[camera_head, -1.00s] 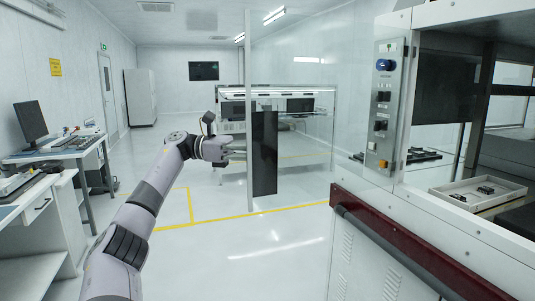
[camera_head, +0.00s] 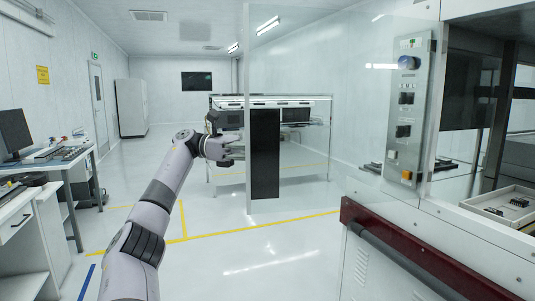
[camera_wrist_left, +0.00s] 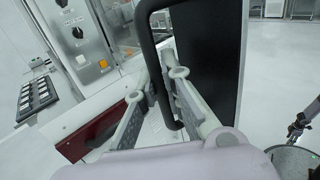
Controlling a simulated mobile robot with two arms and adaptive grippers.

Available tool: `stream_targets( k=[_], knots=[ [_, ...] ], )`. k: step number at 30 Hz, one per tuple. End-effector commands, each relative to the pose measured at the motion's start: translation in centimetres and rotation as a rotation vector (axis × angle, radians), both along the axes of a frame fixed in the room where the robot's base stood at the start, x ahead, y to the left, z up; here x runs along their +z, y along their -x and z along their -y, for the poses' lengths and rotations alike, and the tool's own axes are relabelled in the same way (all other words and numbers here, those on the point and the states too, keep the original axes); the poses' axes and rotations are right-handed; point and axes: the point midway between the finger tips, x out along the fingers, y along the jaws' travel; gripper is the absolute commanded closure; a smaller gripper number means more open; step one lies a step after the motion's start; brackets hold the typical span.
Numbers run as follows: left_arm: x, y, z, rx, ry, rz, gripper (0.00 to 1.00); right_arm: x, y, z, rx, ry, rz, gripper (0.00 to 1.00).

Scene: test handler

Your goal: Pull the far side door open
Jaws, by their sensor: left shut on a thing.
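The far side door (camera_head: 330,120) is a clear panel with a dark vertical plate (camera_head: 265,155) near its free edge. It stands swung out from the machine, with floor and a rack visible through it. My left gripper (camera_head: 233,150) reaches in from the left to the door's free edge. In the left wrist view, my left gripper (camera_wrist_left: 158,92) is shut on the black bar handle (camera_wrist_left: 150,55), beside the dark plate (camera_wrist_left: 208,60). In the head view the handle is hidden or too small to make out. What looks like my right gripper (camera_wrist_left: 295,130) shows small in the left wrist view.
The machine's control panel (camera_head: 406,105) and dark red rail (camera_head: 400,250) stand at the right. A desk (camera_head: 75,160) with a monitor (camera_head: 14,130) is at the left. A rack (camera_head: 312,165) stands behind the door. The floor between is clear, marked with yellow lines.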

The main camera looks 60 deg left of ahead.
Motion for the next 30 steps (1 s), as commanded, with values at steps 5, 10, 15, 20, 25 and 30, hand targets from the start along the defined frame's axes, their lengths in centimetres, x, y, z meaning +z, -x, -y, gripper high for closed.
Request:
stream_targets(
  k=[5,10,15,20,25,30],
  knots=[
    [-0.12,-0.02,0.01,-0.001,0.000,-0.006,1.00,0.01,0.01,0.33,0.001,0.004,0.000,0.60],
    [-0.10,-0.03,0.02,-0.001,0.000,-0.005,0.86,0.02,0.02,0.49,0.001,0.006,0.000,0.60],
    [-0.06,-0.02,0.01,0.000,0.000,-0.003,0.75,0.02,0.02,0.49,0.000,0.006,-0.001,0.60],
    [-0.03,-0.01,0.02,0.000,-0.001,-0.002,0.70,0.02,0.02,0.48,0.000,0.006,-0.001,0.60],
    [-0.02,-0.01,0.02,0.000,-0.001,-0.002,0.70,0.01,0.04,0.40,0.000,0.004,-0.001,0.60],
    [0.21,0.00,0.00,0.000,-0.001,0.001,0.70,0.01,0.02,0.27,-0.001,0.003,0.000,0.60]
  ],
)
